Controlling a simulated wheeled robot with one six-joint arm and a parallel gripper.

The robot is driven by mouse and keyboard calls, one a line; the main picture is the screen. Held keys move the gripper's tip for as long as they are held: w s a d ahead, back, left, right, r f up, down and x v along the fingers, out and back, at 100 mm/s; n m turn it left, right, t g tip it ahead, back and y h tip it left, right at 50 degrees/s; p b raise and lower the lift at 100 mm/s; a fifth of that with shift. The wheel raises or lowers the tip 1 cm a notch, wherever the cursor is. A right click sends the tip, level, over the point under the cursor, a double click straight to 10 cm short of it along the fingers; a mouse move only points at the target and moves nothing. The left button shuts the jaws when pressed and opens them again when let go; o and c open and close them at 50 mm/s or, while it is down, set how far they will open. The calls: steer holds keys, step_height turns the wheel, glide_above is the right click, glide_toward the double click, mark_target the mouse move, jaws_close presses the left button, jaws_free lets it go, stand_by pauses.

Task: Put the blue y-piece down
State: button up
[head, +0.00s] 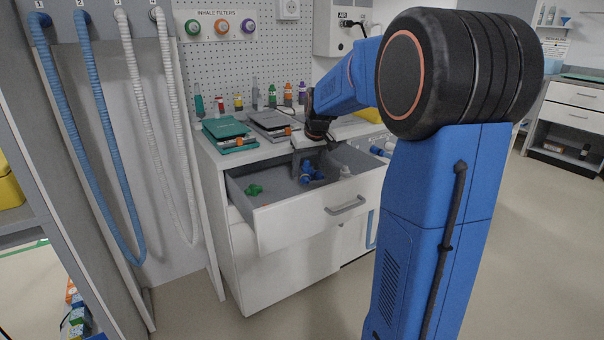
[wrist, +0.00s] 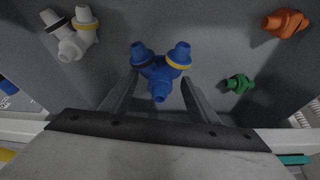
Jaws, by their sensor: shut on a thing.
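The blue y-piece (wrist: 160,70) has two upward arms in the wrist view, one with a yellow ring, and sits between the two fingers of my gripper (wrist: 160,92). In the head view the blue y-piece (head: 313,173) shows below my gripper (head: 308,165), inside the open drawer (head: 310,222). My gripper is shut on it. I cannot tell whether the y-piece touches the drawer floor.
In the drawer lie a white y-piece (wrist: 75,35), a green connector (wrist: 239,83) and an orange connector (wrist: 286,22), all apart from my fingers. Bare drawer floor lies between them. The counter above holds folders (head: 228,133) and several small bottles.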

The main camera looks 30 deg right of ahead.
mark_target(308, 161)
step_height(308, 161, down, 3)
steer(key=shift+r, duration=0.2)
steer(key=shift+w+d+f, duration=0.1)
steer(key=shift+w+f, duration=0.1)
steer(key=shift+w, duration=0.45)
steer(key=shift+w+d+f, duration=0.1)
steer(key=shift+w+f, duration=0.05)
steer(key=shift+w, duration=0.55)
steer(key=shift+w+d+f, duration=0.1)
steer(key=shift+w+f, duration=0.1)
steer(key=shift+w, duration=0.45)
steer(key=shift+f, duration=0.2)
steer(key=o, duration=1.3)
steer(key=shift+c, duration=0.2)
steer(key=v, duration=1.2)
steer(key=shift+r, duration=0.15)
